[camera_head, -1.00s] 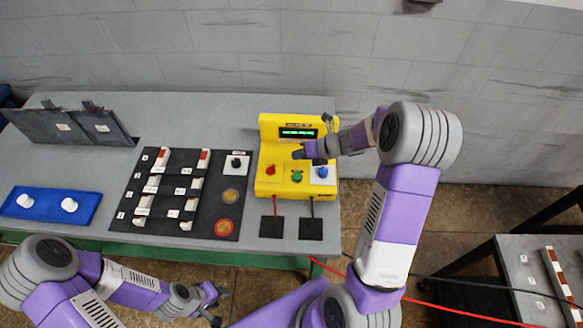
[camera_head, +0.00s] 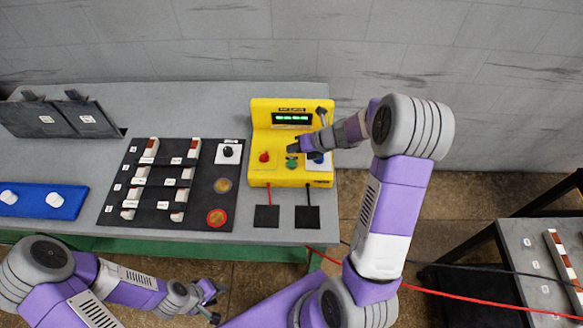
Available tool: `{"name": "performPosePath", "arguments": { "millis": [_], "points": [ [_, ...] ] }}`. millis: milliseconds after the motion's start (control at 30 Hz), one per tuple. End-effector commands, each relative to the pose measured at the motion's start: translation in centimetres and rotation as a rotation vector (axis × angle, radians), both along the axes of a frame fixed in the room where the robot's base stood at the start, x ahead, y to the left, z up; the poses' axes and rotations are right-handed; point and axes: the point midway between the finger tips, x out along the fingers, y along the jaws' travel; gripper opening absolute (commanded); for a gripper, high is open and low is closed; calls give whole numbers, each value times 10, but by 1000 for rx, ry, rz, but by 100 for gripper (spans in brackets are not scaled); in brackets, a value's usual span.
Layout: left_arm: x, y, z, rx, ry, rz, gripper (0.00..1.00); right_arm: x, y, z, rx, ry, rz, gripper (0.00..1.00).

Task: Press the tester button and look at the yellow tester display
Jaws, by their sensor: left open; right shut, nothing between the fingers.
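The yellow tester (camera_head: 257,144) stands on the grey table. Its dark display (camera_head: 291,119) shows lit green characters, too small to read. A green button (camera_head: 291,162) is low on its front, between a red knob (camera_head: 264,157) and a blue knob on a white plate, which my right gripper partly hides. My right gripper (camera_head: 292,150) is shut and empty, its tip at the green button's upper edge; whether it touches cannot be told. My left gripper (camera_head: 214,304) is open and empty, low in front of the table.
Left of the tester lies a black board (camera_head: 118,214) with several red-and-white pieces, a black knob and round discs. A blue block (camera_head: 25,206) with white knobs and hinged dark panels (camera_head: 95,126) are further left. Two black pads (camera_head: 266,216) with leads lie before the tester. Another table stands right.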

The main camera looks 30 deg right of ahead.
Motion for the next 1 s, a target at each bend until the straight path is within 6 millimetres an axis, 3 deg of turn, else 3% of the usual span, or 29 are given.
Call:
{"name": "performPosePath", "arguments": {
  "millis": [33, 100, 300, 1000],
  "points": [
    [0, 0, -13, 0, 0, 0, 43, 0, 0, -13, 0, 0, 0, 0],
    [0, 0, -21, 0, 0, 0, 43, 0, 0, -22, 1, 0, -1, 0],
    [0, 0, -34, 0, 0, 0, 43, 0, 0, -38, 1, 1, 1, 0],
    [0, 0, -34, 0, 0, 0, 43, 0, 0, -39, 0, 0, 0, 0]
  ]
}}
